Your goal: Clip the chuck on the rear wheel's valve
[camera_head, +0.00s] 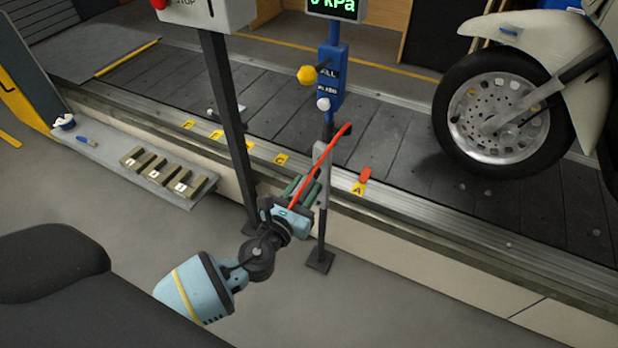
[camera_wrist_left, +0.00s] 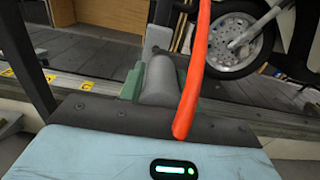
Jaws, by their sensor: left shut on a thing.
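My left gripper (camera_head: 303,192) is at the post of the inflator stand (camera_head: 332,85). In the left wrist view its green fingers are shut on a grey cylinder (camera_wrist_left: 161,80), which looks like the chuck. The red hose (camera_head: 322,165) runs down to the gripper and crosses close in front of the left wrist view (camera_wrist_left: 195,75). The holder (camera_head: 322,170) on the post is right beside the fingers. A wheel (camera_head: 500,112) of the white scooter stands on the conveyor at the right. I cannot make out its valve or tell whether it is the rear wheel. My right gripper is not in view.
The slat conveyor (camera_head: 400,150) runs behind the stand, with yellow letter tags along its metal edge. A dark post (camera_head: 228,110) with a control box stands left of the gripper. A shelf (camera_head: 110,150) with several blocks is at the left. The floor in front is clear.

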